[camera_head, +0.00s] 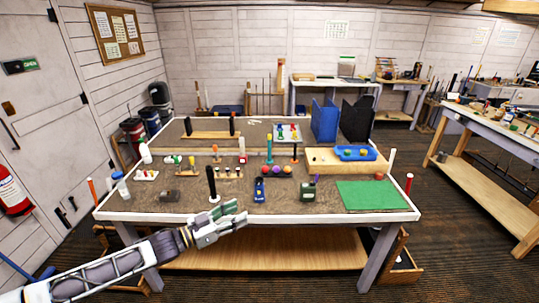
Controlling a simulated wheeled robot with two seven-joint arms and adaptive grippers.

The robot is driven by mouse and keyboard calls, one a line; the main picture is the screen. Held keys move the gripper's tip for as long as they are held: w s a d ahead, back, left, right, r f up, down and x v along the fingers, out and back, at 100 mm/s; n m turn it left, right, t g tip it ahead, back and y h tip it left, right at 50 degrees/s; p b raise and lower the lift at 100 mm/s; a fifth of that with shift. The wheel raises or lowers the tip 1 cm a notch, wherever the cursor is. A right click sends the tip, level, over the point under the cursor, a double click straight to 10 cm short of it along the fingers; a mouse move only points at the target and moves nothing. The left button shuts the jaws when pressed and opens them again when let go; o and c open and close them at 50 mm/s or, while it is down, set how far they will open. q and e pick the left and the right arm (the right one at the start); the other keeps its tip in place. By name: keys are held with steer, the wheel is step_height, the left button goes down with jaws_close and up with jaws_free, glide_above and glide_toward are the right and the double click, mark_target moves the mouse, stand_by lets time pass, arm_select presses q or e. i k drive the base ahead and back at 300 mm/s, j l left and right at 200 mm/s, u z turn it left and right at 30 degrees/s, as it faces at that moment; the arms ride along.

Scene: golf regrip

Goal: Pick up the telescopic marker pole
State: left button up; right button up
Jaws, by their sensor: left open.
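My left gripper (238,214) reaches in from the lower left over the front edge of the workbench (290,216). Its fingers are open and empty. No object is clearly a telescopic marker pole at this size. Several slim upright things could be it: an orange stick (92,189) at the left edge, a black-gripped upright (212,184) on a white base just behind my gripper, a teal and orange upright (269,148) in the middle, and a red-topped post (409,183) at the right edge. My right gripper is out of view.
A green mat (371,195) lies at the front right. A wooden tray (325,161) and blue and black bins (324,119) stand behind it. Small items crowd the middle of the bench. Another bench (498,130) stands at the right.

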mark_target(268, 161)
steer(key=i, duration=2)
